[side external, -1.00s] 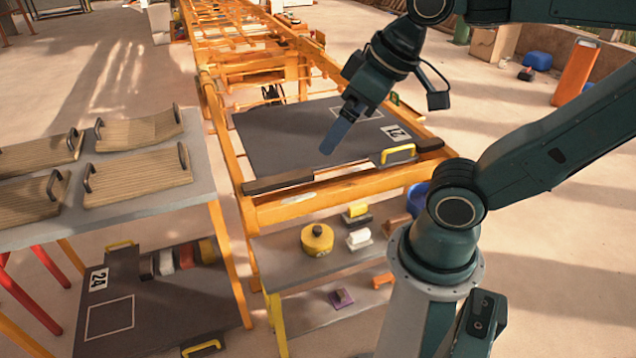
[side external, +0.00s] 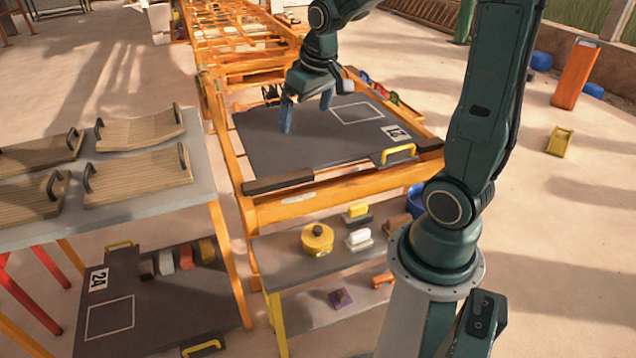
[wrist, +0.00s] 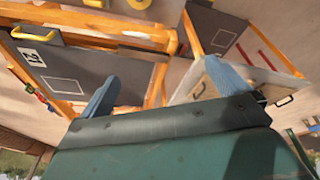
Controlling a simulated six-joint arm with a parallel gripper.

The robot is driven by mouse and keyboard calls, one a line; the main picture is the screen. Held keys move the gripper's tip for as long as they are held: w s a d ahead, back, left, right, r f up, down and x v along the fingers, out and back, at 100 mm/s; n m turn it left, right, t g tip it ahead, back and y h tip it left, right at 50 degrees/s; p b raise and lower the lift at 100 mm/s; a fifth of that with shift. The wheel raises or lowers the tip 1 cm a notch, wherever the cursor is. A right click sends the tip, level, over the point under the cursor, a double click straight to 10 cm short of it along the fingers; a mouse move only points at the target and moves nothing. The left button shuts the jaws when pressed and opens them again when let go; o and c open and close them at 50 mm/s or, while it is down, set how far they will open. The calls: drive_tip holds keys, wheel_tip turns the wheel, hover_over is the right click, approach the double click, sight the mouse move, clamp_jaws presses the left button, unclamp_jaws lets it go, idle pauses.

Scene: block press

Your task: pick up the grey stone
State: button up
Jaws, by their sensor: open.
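My gripper (side external: 306,108) is open and empty, with its two blue fingers spread above the left part of the dark board marked 21 (side external: 290,150). In the wrist view my gripper (wrist: 161,72) also has its fingers wide apart with nothing between them. No stone can be made out for sure. A pale grey-white block (side external: 165,262) stands in a row on the lower dark board marked 24 (side external: 150,310), far below and left of my gripper. It may be the grey stone, but it is too small to tell.
Dark, red (side external: 186,256) and yellow (side external: 207,251) blocks share that row. A grey table (side external: 120,212) with wooden curved trays stands left. An orange frame (side external: 330,190) surrounds the upper board. A front shelf (side external: 285,255) holds a yellow round piece (side external: 317,240) and several small tools.

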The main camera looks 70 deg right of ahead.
drive_tip(key=w+d+f+m+g, duration=0.1)
drive_tip(key=w+d+f, duration=0.1)
drive_tip(key=d+f, duration=0.5)
drive_tip(key=m+g+y, duration=0.1)
drive_tip(key=m+g, duration=0.1)
drive_tip(key=m, duration=0.2)
hover_over(358, 205)
wheel_tip(358, 205, down, 26)
drive_tip(key=shift+f, duration=4.45)
drive_tip(key=shift+f, duration=2.6)
drive_tip(key=shift+c, duration=0.4)
drive_tip(key=c, duration=0.9)
drive_tip(key=shift+r, duration=0.15)
drive_tip(key=shift+c, duration=0.2)
